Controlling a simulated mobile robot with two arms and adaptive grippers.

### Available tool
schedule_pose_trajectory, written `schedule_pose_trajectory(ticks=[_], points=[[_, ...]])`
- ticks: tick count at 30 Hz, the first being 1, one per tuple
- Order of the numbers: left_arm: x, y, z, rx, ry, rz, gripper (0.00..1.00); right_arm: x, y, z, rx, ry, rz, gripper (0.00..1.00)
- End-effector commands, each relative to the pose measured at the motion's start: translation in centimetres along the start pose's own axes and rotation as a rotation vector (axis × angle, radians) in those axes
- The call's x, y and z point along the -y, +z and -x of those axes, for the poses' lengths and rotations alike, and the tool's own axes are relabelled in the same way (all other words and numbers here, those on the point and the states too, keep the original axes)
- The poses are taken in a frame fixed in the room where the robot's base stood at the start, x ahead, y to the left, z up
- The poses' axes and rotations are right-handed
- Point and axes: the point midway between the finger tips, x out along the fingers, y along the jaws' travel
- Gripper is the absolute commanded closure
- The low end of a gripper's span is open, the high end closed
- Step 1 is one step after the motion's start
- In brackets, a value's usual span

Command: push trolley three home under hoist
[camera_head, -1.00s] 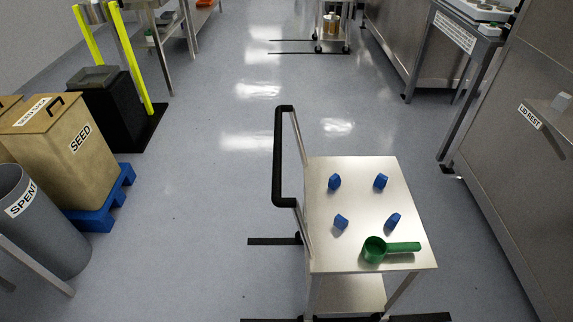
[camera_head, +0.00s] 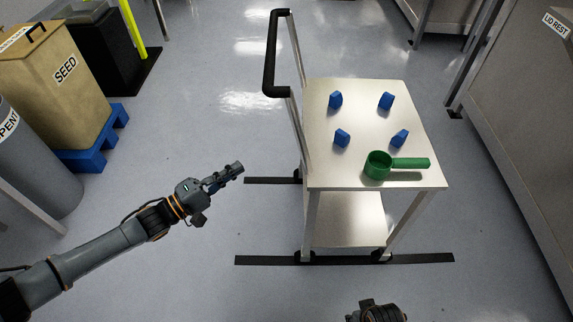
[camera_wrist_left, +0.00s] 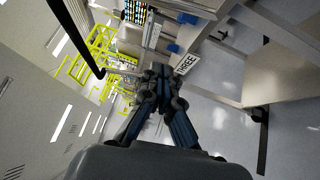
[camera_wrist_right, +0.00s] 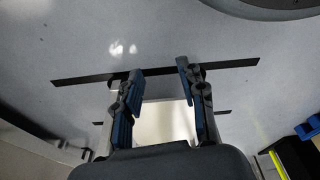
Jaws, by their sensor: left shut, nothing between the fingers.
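The trolley (camera_head: 365,110) stands upright on the floor, right of centre in the head view, with its black push handle (camera_head: 275,55) on its left side. Four-cornered blue blocks and a green scoop (camera_head: 379,164) sit on its top. In the left wrist view a label reading THREE (camera_wrist_left: 186,64) shows on it. My left gripper (camera_head: 240,168) is shut and empty, left of the trolley and apart from it. My right gripper (camera_wrist_right: 160,67) is open and empty in its wrist view. Only part of my right arm shows at the head view's bottom edge. I see no hoist in the head view.
Black floor strips (camera_head: 240,260) run under the trolley. A SEED bin (camera_head: 60,85) on a blue pallet (camera_head: 95,150) and a grey bin (camera_head: 35,170) stand at left. A steel cabinet (camera_head: 510,100) stands at right. The floor between is clear.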

Motion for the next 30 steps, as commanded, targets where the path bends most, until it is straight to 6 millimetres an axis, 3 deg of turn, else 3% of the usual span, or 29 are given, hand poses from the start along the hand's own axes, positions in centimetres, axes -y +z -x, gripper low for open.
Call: schedule_pose_trajectory(ticks=[8, 22, 30], points=[[-1.4, 1.3, -0.9, 0.060, 0.036, 0.106, 1.00, -0.1, -0.7, 0.6, -0.008, 0.001, -0.001, 0.60], [-1.7, 1.8, -10.2, 0.059, 0.036, 0.103, 1.00, -0.1, -1.8, 2.2, -0.021, 0.002, -0.003, 0.60], [-2.0, 4.3, -12.3, 0.057, 0.033, 0.103, 1.00, -0.1, -1.4, 1.9, -0.013, 0.002, -0.003, 0.60]])
